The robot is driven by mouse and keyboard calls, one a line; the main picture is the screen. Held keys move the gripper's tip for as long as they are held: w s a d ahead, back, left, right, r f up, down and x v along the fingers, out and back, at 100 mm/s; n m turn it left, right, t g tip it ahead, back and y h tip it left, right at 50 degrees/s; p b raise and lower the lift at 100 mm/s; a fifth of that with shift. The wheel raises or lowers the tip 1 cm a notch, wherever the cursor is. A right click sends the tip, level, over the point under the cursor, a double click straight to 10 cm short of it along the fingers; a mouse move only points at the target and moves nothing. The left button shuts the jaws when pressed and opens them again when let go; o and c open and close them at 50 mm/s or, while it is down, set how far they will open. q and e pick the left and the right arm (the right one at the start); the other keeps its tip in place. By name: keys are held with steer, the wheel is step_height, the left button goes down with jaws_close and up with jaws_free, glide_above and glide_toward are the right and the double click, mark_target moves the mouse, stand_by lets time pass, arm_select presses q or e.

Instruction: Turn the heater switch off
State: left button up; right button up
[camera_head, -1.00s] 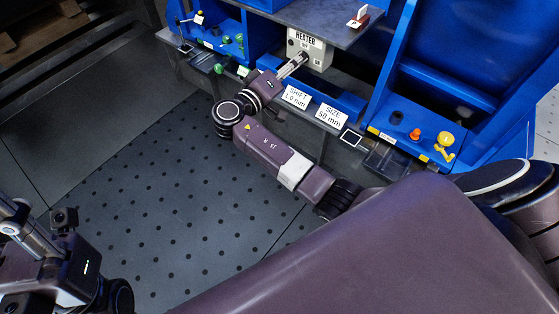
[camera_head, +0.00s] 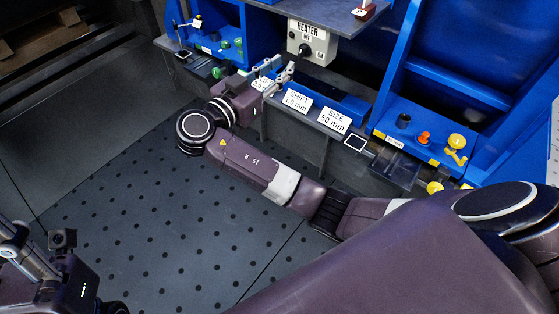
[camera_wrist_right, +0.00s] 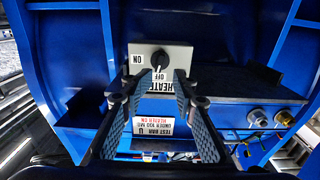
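The heater switch is a grey box (camera_head: 312,42) under a dark shelf, labelled HEATER, with OFF above its black knob (camera_head: 304,50) and ON to the right. In the right wrist view the picture is turned over; the knob (camera_wrist_right: 160,59) sits ahead, and its light mark appears to point at the OFF label (camera_wrist_right: 159,76). My right gripper (camera_head: 278,70) is open and empty, below and left of the box, apart from the knob. Its spread fingers frame the right wrist view (camera_wrist_right: 158,100). My left gripper (camera_head: 22,248) is partly in view at the lower left; its fingers are unclear.
SHIFT (camera_head: 298,100) and SIZE (camera_head: 334,120) signs stand on the ledge below the switch. A red-and-white piece (camera_head: 364,11) is on the shelf above. Orange (camera_head: 424,138) and yellow (camera_head: 456,146) parts sit at right. The dark perforated floor (camera_head: 150,220) is clear.

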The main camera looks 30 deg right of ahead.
step_height(320, 180, down, 14)
steer(key=w+n+t+y+p, duration=0.1)
steer(key=w+n+y+p, duration=0.2)
steer(key=n+y+p, duration=0.35)
steer(key=s+a+f+n+y+p, duration=0.1)
steer(key=s+f+n+p, duration=0.2)
steer(key=f, duration=0.4)
steer(key=s+a+f+n+g+y+p, duration=0.1)
steer(key=s+f+n+y+p, duration=0.1)
steer(key=f, duration=0.6)
steer(key=s+n+p, duration=0.1)
steer(key=s+n, duration=0.1)
steer(key=shift+s+a+f+n+g+p, duration=0.2)
steer(key=shift+a+n+g+p, duration=0.1)
steer(key=shift+n+p, duration=0.1)
steer(key=shift+w, duration=0.1)
